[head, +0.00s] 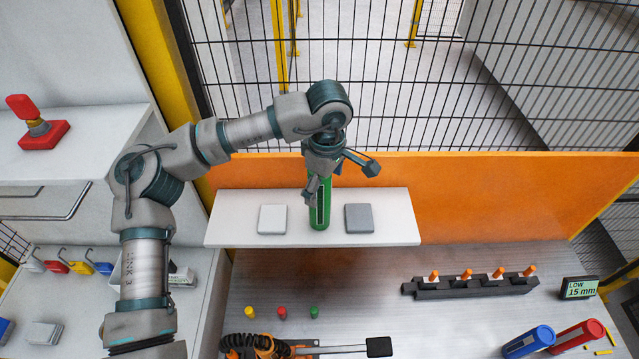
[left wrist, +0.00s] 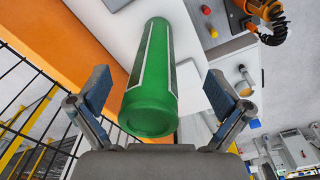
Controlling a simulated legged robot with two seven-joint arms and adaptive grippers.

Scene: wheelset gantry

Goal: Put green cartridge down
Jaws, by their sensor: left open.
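The green cartridge (head: 319,203) stands upright on the white shelf (head: 400,228) in the head view, between a white pad and a grey pad. In the left wrist view the cartridge (left wrist: 152,85) shows between the two fingers, with gaps on both sides. My left gripper (head: 341,178) is open around the top of the cartridge, its fingers spread to either side; it also shows in the left wrist view (left wrist: 160,95). My right gripper is not in view.
A white pad (head: 272,219) and a grey pad (head: 359,218) flank the cartridge. An orange panel (head: 480,195) and wire fence stand behind. Below, the bench holds a dark rack (head: 470,286), blue (head: 529,342) and red (head: 577,336) cylinders, and a display (head: 579,288).

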